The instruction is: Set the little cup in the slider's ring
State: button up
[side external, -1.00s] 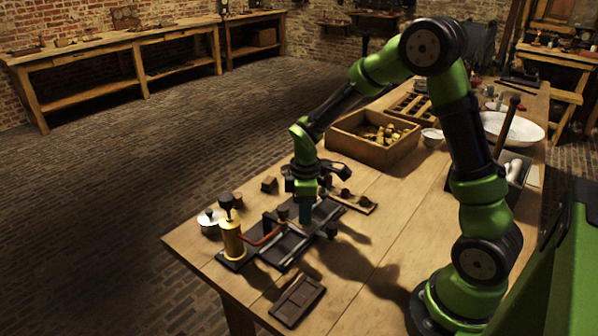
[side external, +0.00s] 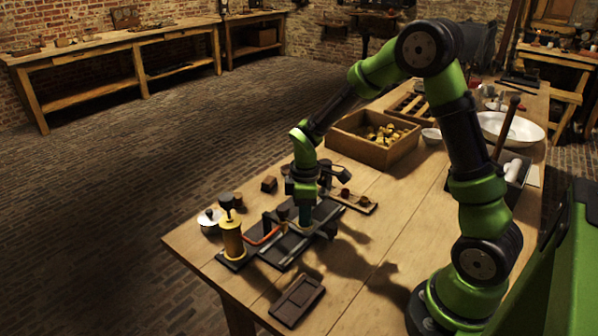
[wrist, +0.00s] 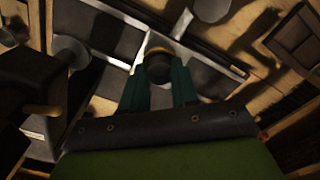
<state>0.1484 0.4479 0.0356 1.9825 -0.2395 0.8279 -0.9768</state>
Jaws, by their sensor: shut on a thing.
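My gripper (side external: 305,214) points straight down over the dark rail fixture (side external: 284,250) on the bench. In the wrist view its two teal fingers (wrist: 160,88) are shut on the little dark cup (wrist: 158,68), one on each side. A yellow, brass-like curved edge (wrist: 156,49), seemingly the slider's ring, shows just beyond the cup. I cannot tell whether the cup is inside the ring or above it. The fingers hide the cup's sides, and in the side view I cannot make it out between them.
A brass column (side external: 232,238) with a red bar (side external: 266,236) stands at the rail's left end. A lidded pale jar (side external: 209,220) stands beside it. A small dark tray (side external: 297,300) lies in front.

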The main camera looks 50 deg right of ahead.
jog(key=shift+f, duration=0.2)
jog(key=o, duration=0.7)
jog(key=shift+o, duration=0.2)
jog(key=shift+r, duration=0.1)
notch_tip(320, 180, up, 11)
dwell(0.5)
jog(key=s+a+r+m+t+y, duration=0.1)
jog(key=s+a+r+m+t, duration=0.2)
jog(key=s, duration=0.4)
jog(key=s+a+r+m+t+y, duration=0.1)
jog(key=s+a+r+m+t, duration=0.3)
jog(key=s+r+m, duration=0.3)
jog(key=shift+s+a+m, duration=0.2)
jog(key=shift+a+m, duration=0.2)
jog(key=shift+m, duration=0.4)
